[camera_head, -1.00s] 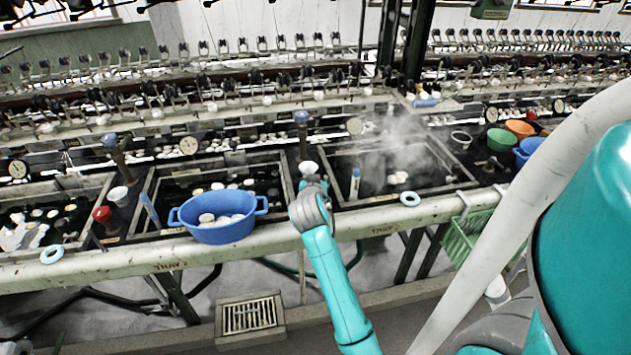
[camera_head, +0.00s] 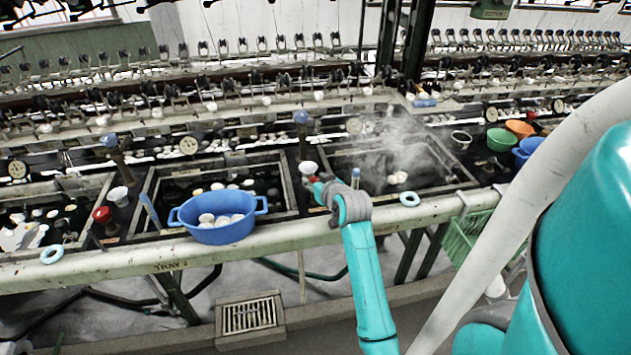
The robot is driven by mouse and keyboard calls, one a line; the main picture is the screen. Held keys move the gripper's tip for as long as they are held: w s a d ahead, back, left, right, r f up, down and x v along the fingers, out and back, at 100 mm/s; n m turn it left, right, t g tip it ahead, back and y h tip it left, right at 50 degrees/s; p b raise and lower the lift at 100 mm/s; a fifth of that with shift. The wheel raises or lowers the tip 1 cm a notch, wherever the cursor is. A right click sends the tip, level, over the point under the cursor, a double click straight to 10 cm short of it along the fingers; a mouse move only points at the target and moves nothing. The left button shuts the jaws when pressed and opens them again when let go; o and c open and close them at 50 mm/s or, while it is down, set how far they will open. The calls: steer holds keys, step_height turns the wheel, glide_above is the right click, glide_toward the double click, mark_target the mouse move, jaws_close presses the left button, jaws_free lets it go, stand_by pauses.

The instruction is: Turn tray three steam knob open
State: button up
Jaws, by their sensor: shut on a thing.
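Tray three (camera_head: 452,188) is the dark basin right of centre, with steam over it and pale cocoons in the water. My gripper (camera_head: 322,186) is at its front left corner, seen from behind, with my wrist covering most of the fingers. A small bit of the red steam knob (camera_head: 314,179) shows at the fingers, and the gripper is shut on it. The rest of the knob is hidden, so its turn angle cannot be told. A blue-topped knob (camera_head: 301,117) stands behind on a post, and a white cup (camera_head: 309,168) is just behind my gripper.
A blue two-handled basin (camera_head: 220,231) with cocoons sits on the rail left of my arm. A blue-capped stick (camera_head: 355,178) stands close right of my gripper. A pale ring (camera_head: 410,199) lies on the rail. Another red knob (camera_head: 102,214) is at far left. Bowls (camera_head: 499,139) stand at right.

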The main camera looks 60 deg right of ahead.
stand_by(0.3)
steer(key=o, duration=1.2)
steer(key=shift+c, duration=0.2)
steer(key=v, duration=1.2)
steer(key=shift+r, duration=0.1)
